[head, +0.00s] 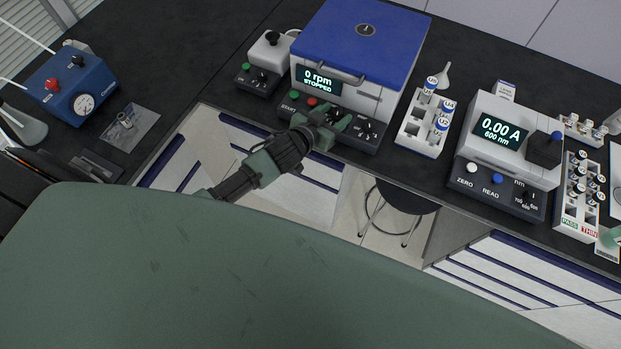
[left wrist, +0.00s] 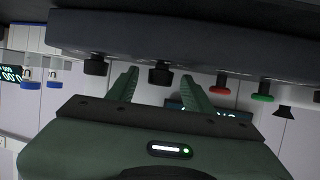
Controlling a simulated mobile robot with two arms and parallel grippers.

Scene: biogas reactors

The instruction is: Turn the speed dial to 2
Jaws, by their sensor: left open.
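The centrifuge (head: 362,45) has a blue lid, and its display reads 0 rpm, STOPPED. Its front panel carries a green START button (head: 294,94), a red button (head: 312,102) and black dials. One dial (head: 367,131) shows to the right of my left gripper (head: 336,130), which partly covers the panel. In the left wrist view the panel appears upside down. There, one black knob (left wrist: 160,74) lies between the open fingers of my left gripper (left wrist: 160,82), and another knob (left wrist: 97,66) is left of them. I cannot read which knob is for speed, or its setting. My right gripper is not in view.
A tube rack (head: 424,125) stands right of the centrifuge, then a photometer (head: 508,140) reading 0.00 A and a vial rack (head: 578,200). A small white device (head: 268,60) is close on the left. A blue pump box (head: 75,85) is at far left. A stool (head: 405,195) is below the bench.

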